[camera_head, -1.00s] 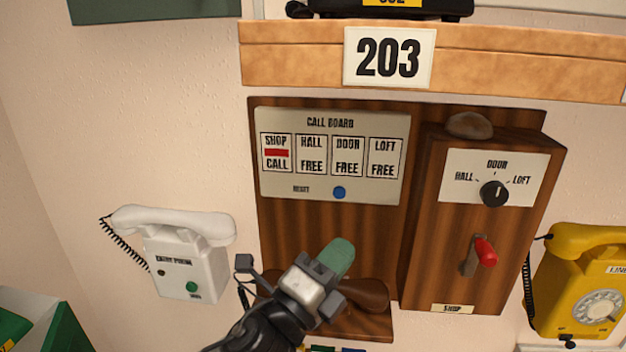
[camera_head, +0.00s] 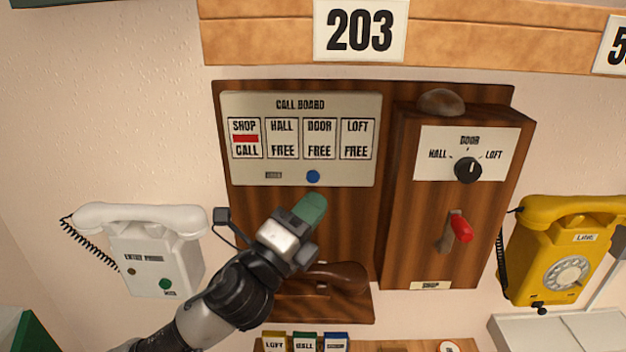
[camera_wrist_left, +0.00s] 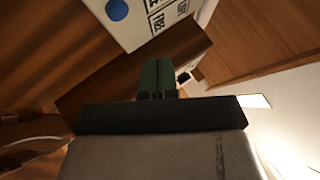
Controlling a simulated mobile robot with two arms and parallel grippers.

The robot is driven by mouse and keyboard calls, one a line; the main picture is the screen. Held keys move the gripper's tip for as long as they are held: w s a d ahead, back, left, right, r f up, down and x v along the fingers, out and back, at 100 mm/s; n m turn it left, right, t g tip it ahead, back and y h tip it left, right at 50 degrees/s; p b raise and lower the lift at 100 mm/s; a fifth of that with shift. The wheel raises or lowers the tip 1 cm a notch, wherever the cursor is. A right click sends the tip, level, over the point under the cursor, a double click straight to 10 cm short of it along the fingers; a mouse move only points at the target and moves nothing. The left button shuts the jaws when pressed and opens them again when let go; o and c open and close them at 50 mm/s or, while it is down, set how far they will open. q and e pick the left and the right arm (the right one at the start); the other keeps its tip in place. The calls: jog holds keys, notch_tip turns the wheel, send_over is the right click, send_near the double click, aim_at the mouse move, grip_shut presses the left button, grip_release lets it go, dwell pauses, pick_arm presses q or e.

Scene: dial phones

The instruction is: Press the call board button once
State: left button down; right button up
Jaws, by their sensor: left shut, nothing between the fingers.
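The call board (camera_head: 300,104) is a pale panel on dark wood with four windows; the SHOP window (camera_head: 244,138) shows a red bar and CALL, and the others read FREE. Its round blue button (camera_head: 313,176) sits at the panel's lower edge beside a small label. In the left wrist view the blue button (camera_wrist_left: 117,9) shows at the top. My left gripper (camera_head: 314,203) has green fingertips, shut and empty, just below the button in the head view. A gap shows between the tips and the button. The right gripper is not in view.
A brown wooden handset-like piece (camera_head: 340,275) is behind my arm. A white phone (camera_head: 150,250) hangs left and a yellow phone (camera_head: 560,250) right.

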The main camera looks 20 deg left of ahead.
pick_arm(q)
jog(key=shift+w+a, duration=0.2)
jog(key=shift+w, duration=0.5)
jog(key=shift+w+a, duration=0.2)
jog(key=shift+w, duration=0.45)
jog(key=shift+w+a, duration=0.2)
jog(key=shift+w, duration=0.5)
dwell(0.5)
jog(key=shift+w+a, duration=0.1)
jog(key=shift+w, duration=0.3)
jog(key=shift+w+a, duration=0.1)
jog(key=shift+w, duration=0.25)
dwell(0.6)
jog(key=shift+s, duration=0.1)
jog(key=shift+s+d, duration=0.2)
jog(key=shift+s, duration=0.5)
jog(key=shift+s+d+p, duration=0.15)
jog(key=shift+s+d, duration=0.1)
jog(key=shift+s, duration=0.55)
jog(key=shift+s+d+p, duration=0.1)
jog(key=shift+s+d, duration=0.1)
jog(key=shift+s, duration=0.6)
jog(key=shift+s+d+p, duration=0.15)
jog(key=shift+s+d, duration=0.1)
jog(key=shift+s, duration=0.55)
